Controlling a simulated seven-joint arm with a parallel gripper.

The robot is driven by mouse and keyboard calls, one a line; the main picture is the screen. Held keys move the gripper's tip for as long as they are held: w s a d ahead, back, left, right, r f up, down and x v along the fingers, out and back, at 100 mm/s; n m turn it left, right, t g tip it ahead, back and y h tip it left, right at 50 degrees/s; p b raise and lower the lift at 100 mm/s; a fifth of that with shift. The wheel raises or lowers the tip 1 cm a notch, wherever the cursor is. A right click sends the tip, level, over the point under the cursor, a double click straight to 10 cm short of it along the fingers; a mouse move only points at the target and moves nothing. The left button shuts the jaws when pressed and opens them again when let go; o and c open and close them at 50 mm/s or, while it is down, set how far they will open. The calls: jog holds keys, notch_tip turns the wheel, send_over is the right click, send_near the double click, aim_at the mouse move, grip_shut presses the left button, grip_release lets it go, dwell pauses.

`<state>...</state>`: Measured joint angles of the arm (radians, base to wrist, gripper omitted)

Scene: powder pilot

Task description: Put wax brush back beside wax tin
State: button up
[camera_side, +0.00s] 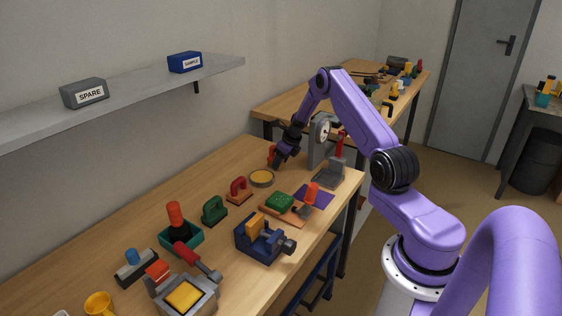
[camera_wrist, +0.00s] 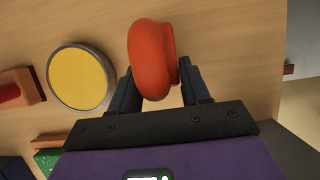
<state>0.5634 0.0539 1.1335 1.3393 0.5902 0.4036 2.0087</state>
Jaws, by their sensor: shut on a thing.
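The wax brush shows as a rounded orange-red handle (camera_wrist: 150,58) between my fingers in the wrist view. In the side view a bit of its orange (camera_side: 271,155) shows beside the fingers. My gripper (camera_side: 279,160) is shut on it, with one dark finger on each side in the wrist view. The brush's lower end is hidden. The wax tin (camera_side: 262,178) is a low round tin with a yellow top, just in front of my gripper. In the wrist view the tin (camera_wrist: 79,78) lies left of the brush, with a gap of bare wood between.
A red-handled tool (camera_side: 239,190) lies left of the tin. A purple mat (camera_side: 318,195) and a grey press with a red lever (camera_side: 330,176) stand to the right. A green block (camera_side: 280,201) lies nearer the front.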

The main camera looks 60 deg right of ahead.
jog(key=shift+f, duration=0.25)
jog(key=o, duration=1.1)
jog(key=shift+c, duration=0.2)
